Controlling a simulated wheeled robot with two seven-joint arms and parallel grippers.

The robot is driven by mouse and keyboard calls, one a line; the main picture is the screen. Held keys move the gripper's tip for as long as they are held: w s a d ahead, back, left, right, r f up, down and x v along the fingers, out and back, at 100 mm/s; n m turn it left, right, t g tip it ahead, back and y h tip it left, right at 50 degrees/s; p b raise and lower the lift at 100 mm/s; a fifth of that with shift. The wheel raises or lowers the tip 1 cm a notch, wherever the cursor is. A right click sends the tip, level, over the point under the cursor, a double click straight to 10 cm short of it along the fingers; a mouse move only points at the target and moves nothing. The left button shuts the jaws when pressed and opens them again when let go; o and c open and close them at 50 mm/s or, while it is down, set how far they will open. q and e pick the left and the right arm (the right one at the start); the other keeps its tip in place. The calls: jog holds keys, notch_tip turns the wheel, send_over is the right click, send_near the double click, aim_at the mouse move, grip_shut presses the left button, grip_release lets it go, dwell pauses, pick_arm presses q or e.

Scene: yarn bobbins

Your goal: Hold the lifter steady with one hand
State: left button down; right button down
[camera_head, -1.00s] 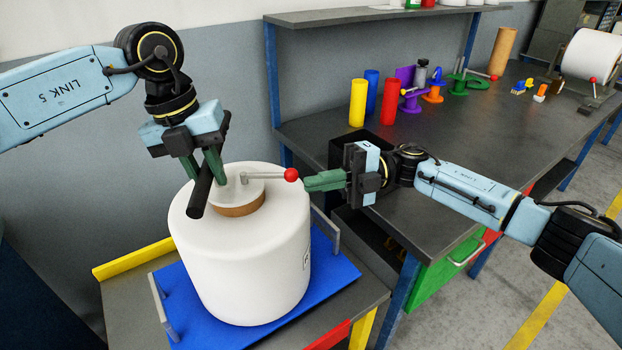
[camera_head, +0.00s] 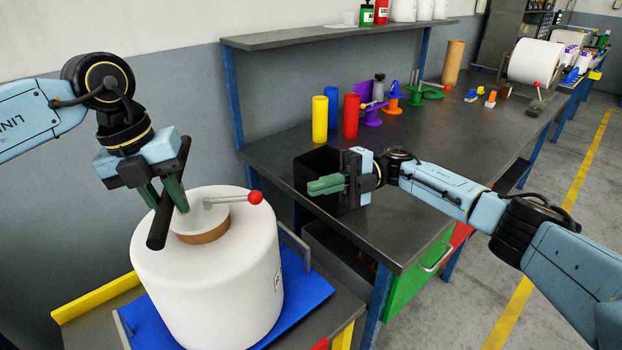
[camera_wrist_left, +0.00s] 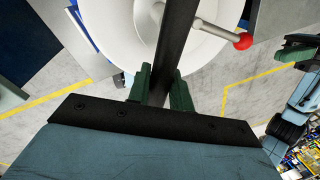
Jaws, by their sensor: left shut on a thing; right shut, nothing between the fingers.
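The lifter sits upright in the top of a large white yarn bobbin (camera_head: 210,275). It shows a black bar handle (camera_head: 160,226), a pale round top and a grey lever ending in a red knob (camera_head: 255,197). My left gripper (camera_head: 164,200) is shut on the black bar from above. In the left wrist view the bar (camera_wrist_left: 178,40) runs between the green fingers, and the red knob (camera_wrist_left: 243,41) is to the right. My right gripper (camera_head: 312,187) is shut and empty, to the right of the knob and apart from it. The lifter's lower part is hidden inside the bobbin.
The bobbin stands on a blue tray (camera_head: 312,284) with grey handles, on a low stand with a yellow edge (camera_head: 95,298). The dark workbench (camera_head: 420,140) on the right carries a black bin (camera_head: 312,165), coloured tubes and several small parts.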

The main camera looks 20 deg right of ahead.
pick_arm(q)
jog(key=c, duration=1.2)
grip_release()
jog(key=shift+w+a, duration=0.1)
jog(key=shift+w, duration=0.05)
jog(key=shift+o, duration=0.2)
jog(key=shift+r, duration=0.1)
